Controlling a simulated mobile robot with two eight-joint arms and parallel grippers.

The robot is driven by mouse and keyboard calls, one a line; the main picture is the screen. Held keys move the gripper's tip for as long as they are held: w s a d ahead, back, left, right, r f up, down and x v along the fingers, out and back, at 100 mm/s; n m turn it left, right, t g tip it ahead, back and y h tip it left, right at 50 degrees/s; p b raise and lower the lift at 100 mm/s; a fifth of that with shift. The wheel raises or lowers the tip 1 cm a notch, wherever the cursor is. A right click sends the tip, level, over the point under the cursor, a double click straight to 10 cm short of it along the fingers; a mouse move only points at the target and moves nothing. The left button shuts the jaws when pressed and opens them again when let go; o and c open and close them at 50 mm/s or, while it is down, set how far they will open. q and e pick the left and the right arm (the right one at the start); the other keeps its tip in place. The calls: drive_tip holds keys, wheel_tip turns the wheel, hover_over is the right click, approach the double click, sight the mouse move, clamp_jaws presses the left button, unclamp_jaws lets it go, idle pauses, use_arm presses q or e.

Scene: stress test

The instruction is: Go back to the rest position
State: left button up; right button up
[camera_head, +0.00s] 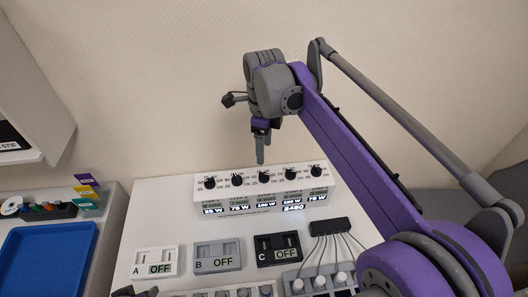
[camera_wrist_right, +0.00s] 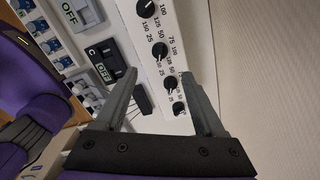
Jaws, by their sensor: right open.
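My right gripper (camera_head: 260,150) hangs fingers-down above the white dial box (camera_head: 207,202), apart from it, with the wall behind. In the head view its fingers overlap edge-on. The right wrist view shows the same gripper (camera_wrist_right: 162,88) with its two grey fingers spread and nothing between them. The dial box, with its row of black knobs (camera_wrist_right: 160,50), lies beyond the fingers. My purple right arm reaches in from the lower right.
The white board carries switch modules A (camera_head: 155,255), B (camera_head: 217,248) and C (camera_head: 278,242), all reading OFF, and a black cable block (camera_head: 330,226). A blue tray (camera_head: 47,235) lies at left, below a cabinet (camera_head: 30,80). The space above the board's left side is clear.

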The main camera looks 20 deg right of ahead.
idle(0.5)
drive_tip(key=s+a+f+n+t, duration=0.1)
drive_tip(key=s+f+n, duration=0.3)
drive_tip(key=s+n, duration=0.2)
drive_tip(key=s+a+f+n+t, duration=0.1)
drive_tip(key=s+f+n, duration=0.4)
drive_tip(key=n, duration=0.5)
drive_tip(key=s+a+f+n+t, duration=0.1)
drive_tip(key=s+f+n+t, duration=0.2)
drive_tip(key=s+f+n, duration=0.2)
drive_tip(key=shift+s+a+n, duration=0.1)
drive_tip(key=shift+s+n, duration=0.45)
drive_tip(key=shift+n, duration=0.4)
drive_tip(key=shift+s+n, duration=0.55)
drive_tip(key=shift+n, duration=0.4)
drive_tip(key=shift+s+f+n, duration=0.25)
drive_tip(key=shift+f+n, duration=0.05)
drive_tip(key=shift+n, duration=0.2)
